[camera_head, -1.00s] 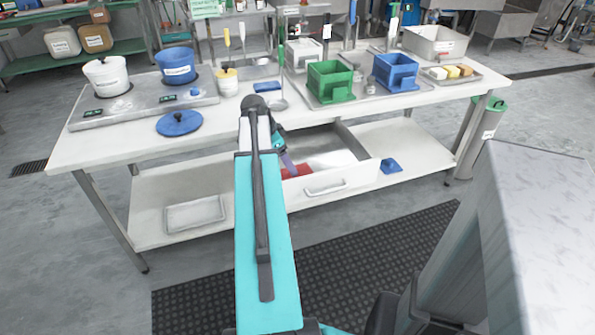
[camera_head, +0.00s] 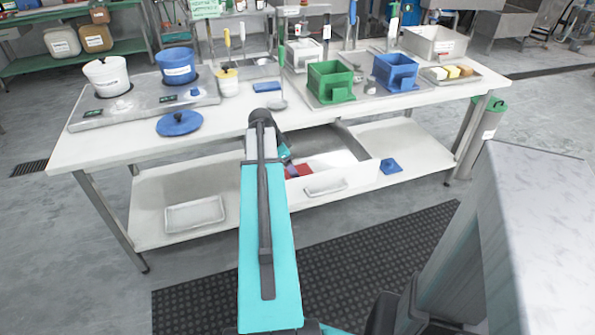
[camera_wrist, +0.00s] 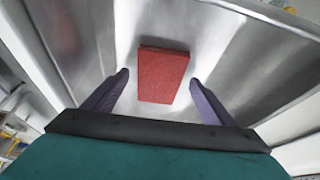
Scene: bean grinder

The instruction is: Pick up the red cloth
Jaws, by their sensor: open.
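The red cloth (camera_wrist: 162,75) is a flat, folded rectangle inside the open metal-lined drawer. In the wrist view it lies ahead of my gripper (camera_wrist: 158,84), roughly centred between the two purple fingers. The fingers are spread apart and hold nothing. Whether they touch the drawer bottom cannot be told. In the head view only a small part of the red cloth (camera_head: 305,170) shows; my arm and the drawer front (camera_head: 330,180) hide the rest. My gripper (camera_head: 292,172) reaches down into the drawer there, mostly hidden by the arm.
Steel drawer walls (camera_wrist: 240,50) rise close around my gripper. The worktop (camera_head: 140,143) above carries a blue lid (camera_head: 180,123), a green container (camera_head: 330,80) and a blue container (camera_head: 396,72). A lower shelf (camera_head: 160,190) holds a white tray (camera_head: 195,214).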

